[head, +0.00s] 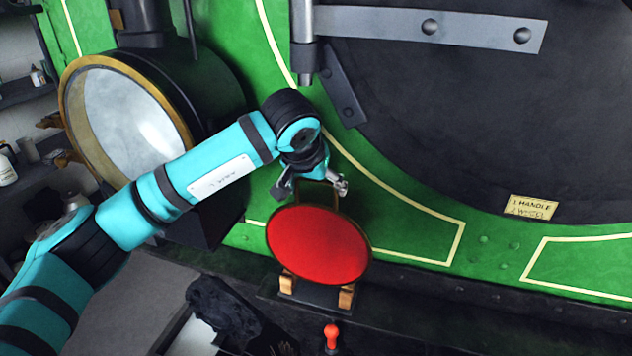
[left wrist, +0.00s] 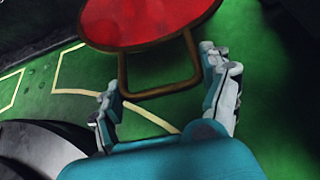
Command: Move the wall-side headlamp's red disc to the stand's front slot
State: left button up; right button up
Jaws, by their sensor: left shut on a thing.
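The red disc (head: 318,243) stands nearly upright with a brass-coloured loop handle on top; it also shows in the left wrist view (left wrist: 145,22) with its handle (left wrist: 158,92). My left gripper (head: 314,187) is shut on that handle, with one finger at each side of it. The disc's lower edge is at the stand (head: 312,295), a dark base with wooden blocks, and hides much of it. I cannot tell whether the disc sits in a slot or hangs just over it. The headlamp (head: 130,115) at left shows a pale lens in a brass rim. My right gripper is not in view.
The green engine front with its dark round door (head: 470,110) rises close behind the disc. A red-knobbed lever (head: 332,338) stands in front of the stand. A dark heap (head: 230,310) lies to its left. Shelves with bottles (head: 30,150) are at far left.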

aim_at(316, 204)
pick_arm(q)
jog(key=shift+r, duration=0.1)
dwell(0.5)
jog(key=shift+b, duration=0.45)
dwell(0.6)
dwell(0.4)
jog(key=shift+s+b, duration=0.1)
jog(key=shift+b, duration=0.4)
dwell(0.9)
jog(key=shift+f+b, duration=0.85)
jog(key=shift+f, duration=0.2)
jog(key=shift+f+b, duration=1.4)
jog(key=shift+b, duration=0.1)
dwell(2.0)
